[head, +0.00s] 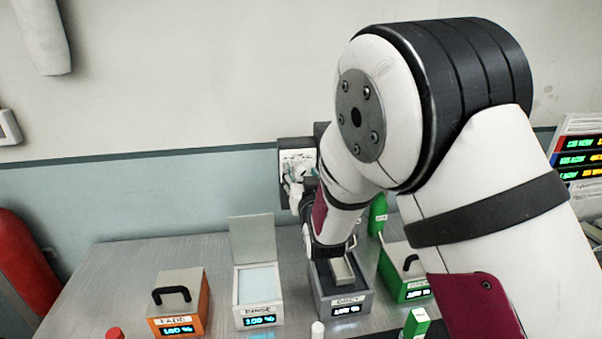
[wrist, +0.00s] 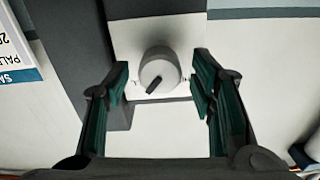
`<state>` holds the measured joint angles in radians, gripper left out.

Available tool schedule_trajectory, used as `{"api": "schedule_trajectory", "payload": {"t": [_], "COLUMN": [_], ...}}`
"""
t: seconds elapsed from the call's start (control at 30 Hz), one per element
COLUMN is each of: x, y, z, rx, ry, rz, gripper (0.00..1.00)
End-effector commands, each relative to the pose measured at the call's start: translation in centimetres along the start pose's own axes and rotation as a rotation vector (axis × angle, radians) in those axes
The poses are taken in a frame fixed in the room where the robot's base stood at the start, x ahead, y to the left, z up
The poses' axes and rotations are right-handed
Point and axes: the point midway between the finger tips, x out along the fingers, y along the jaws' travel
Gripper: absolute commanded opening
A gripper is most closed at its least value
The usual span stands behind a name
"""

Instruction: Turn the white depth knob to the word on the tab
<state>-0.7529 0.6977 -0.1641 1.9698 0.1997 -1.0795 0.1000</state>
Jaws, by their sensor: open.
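The white knob (wrist: 160,68) shows in the wrist view on a pale plate (wrist: 185,35) with a dark surround. A short black pointer on it points to the picture's lower left. My gripper (wrist: 160,80) is open, with one green-lined finger on each side of the knob; gaps show between the fingers and the knob. In the head view my gripper (head: 297,188) is at the wall panel (head: 297,156), and I cannot make out the knob there. A white and blue card (wrist: 18,55) at the wrist view's left bears upside-down partial lettering, including "PALE"; I cannot tell whether it is the tab.
On the metal table (head: 205,255) stand an orange box (head: 182,300), a white box with its lid up (head: 258,290), a grey box (head: 343,298) and a green box (head: 400,285), with lit displays. A lit sign (head: 580,150) stands right. My arm hides part of the table.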

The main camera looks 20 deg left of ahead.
Motion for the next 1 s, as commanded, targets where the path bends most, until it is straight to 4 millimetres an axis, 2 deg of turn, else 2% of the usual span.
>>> {"api": "schedule_trajectory", "payload": {"t": [0.13, 0.43, 0.47, 0.6, 0.67, 1.0], "x": [0.88, 1.05, 1.05, 1.04, 1.04, 1.01], "y": [0.03, 0.02, 0.02, 0.02, 0.01, -0.02], "z": [-0.03, -0.02, -0.02, -0.03, -0.03, -0.06], "rx": [-0.001, -0.001, -0.001, -0.001, -0.001, -0.038], "ry": [0.0, 0.0, 0.0, 0.0, 0.0, 0.0], "rz": [0.0, 0.0, 0.0, 0.0, 0.0, 0.0], "gripper": [0.51, 0.51, 0.46, 0.14, 0.02, 0.02]}}
